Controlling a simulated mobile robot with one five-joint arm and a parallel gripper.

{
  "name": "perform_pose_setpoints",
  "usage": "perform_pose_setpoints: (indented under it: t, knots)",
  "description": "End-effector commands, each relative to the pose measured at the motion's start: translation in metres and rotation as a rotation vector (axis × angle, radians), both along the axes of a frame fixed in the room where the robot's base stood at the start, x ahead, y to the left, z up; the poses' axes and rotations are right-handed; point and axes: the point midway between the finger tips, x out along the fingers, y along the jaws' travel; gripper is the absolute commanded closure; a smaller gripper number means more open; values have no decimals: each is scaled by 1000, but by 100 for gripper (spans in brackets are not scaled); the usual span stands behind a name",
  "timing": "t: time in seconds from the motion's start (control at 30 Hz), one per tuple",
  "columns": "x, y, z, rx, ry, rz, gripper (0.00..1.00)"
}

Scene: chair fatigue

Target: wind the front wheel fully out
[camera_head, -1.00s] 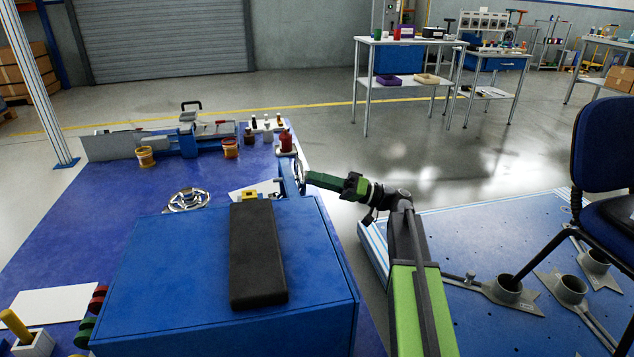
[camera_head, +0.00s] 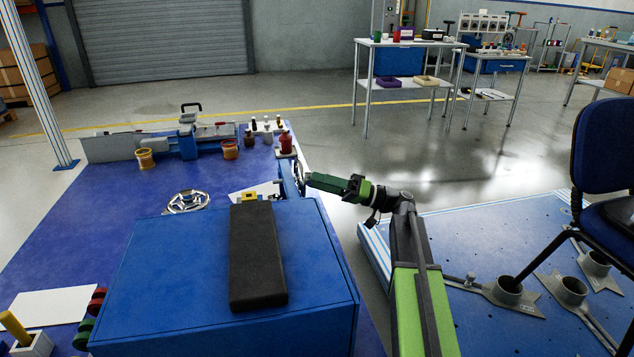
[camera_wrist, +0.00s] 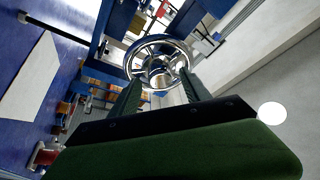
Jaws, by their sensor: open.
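The front wheel, a shiny chrome handwheel (camera_wrist: 157,62) with spokes and a hub, fills the upper middle of the wrist view. In the head view the wheel (camera_head: 300,170) shows nearly edge-on at the blue bench's right side, partly hidden by my gripper. My gripper (camera_wrist: 160,88) is open, its two dark green fingers reaching toward the wheel's lower rim, one on each side. In the head view my gripper (camera_head: 309,180) is right at the wheel. I cannot tell whether the fingers touch the rim.
A blue box (camera_head: 180,270) with a black pad (camera_head: 256,255) stands in front. Another chrome handwheel (camera_head: 187,201) lies on the blue bench top (camera_head: 90,235). A red bottle (camera_head: 286,143) stands behind the wheel. A chair (camera_head: 605,150) is on the right platform.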

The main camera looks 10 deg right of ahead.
Motion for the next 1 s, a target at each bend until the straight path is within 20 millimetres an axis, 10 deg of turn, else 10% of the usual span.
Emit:
perform_pose_setpoints:
  t: [0.6, 1.0]
  knots:
    - [-39, -141, -44, 0, 0, -3, 45]
    - [-45, -154, -46, 0, 0, 0, 45]
